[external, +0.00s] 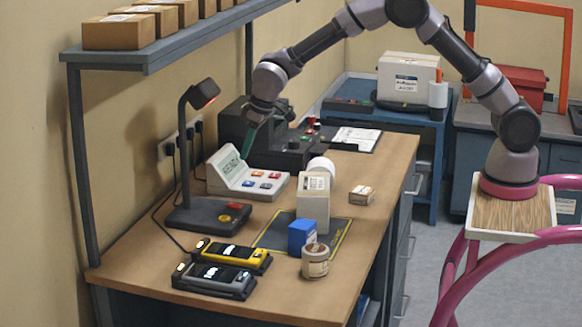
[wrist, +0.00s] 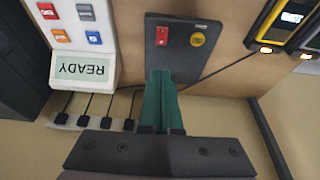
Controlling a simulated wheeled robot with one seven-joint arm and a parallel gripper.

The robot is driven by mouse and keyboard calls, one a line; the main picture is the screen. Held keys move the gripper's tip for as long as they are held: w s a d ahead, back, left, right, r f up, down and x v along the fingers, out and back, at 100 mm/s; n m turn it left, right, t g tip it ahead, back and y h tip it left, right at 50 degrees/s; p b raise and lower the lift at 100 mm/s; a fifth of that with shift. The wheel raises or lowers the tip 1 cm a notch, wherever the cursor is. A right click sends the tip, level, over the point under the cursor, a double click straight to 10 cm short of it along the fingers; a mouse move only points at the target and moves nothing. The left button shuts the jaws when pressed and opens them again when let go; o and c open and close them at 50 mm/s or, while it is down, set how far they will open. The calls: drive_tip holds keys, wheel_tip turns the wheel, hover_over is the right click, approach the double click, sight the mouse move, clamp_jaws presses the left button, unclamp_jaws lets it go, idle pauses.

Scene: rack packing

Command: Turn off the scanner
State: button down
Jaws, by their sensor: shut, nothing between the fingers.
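A black stand scanner with a bent neck stands on the bench; its base (external: 207,217) carries a red switch and a yellow button. Its head (external: 203,94) shows a red glow underneath. In the wrist view the base (wrist: 185,50) has the red rocker switch (wrist: 162,36) on the left and the yellow round button (wrist: 197,39) on the right. My gripper (external: 246,154) has green fingers, shut and empty, above the bench by the white READY console. In the wrist view the fingertips (wrist: 161,74) overlap the base's near edge, below the red switch. Their height above it is unclear.
The white console (external: 225,170) has a READY display and several coloured buttons. Docked handheld units, yellow (external: 237,256) and grey (external: 215,280), lie in front. A label printer (external: 314,200), blue box (external: 301,236) and tape roll (external: 315,261) stand right. A shelf (external: 155,55) overhangs the back.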

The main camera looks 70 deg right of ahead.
sight(238, 204)
drive_tip(key=x, duration=1.4)
drive_tip(key=shift+s+f, duration=0.1)
drive_tip(key=shift+s, duration=0.25)
drive_tip(key=shift+f, duration=0.1)
drive_tip(key=shift+w+f, duration=0.1)
drive_tip(key=shift+f, duration=0.05)
drive_tip(key=shift+s+f, duration=0.1)
drive_tip(key=shift+s, duration=0.85)
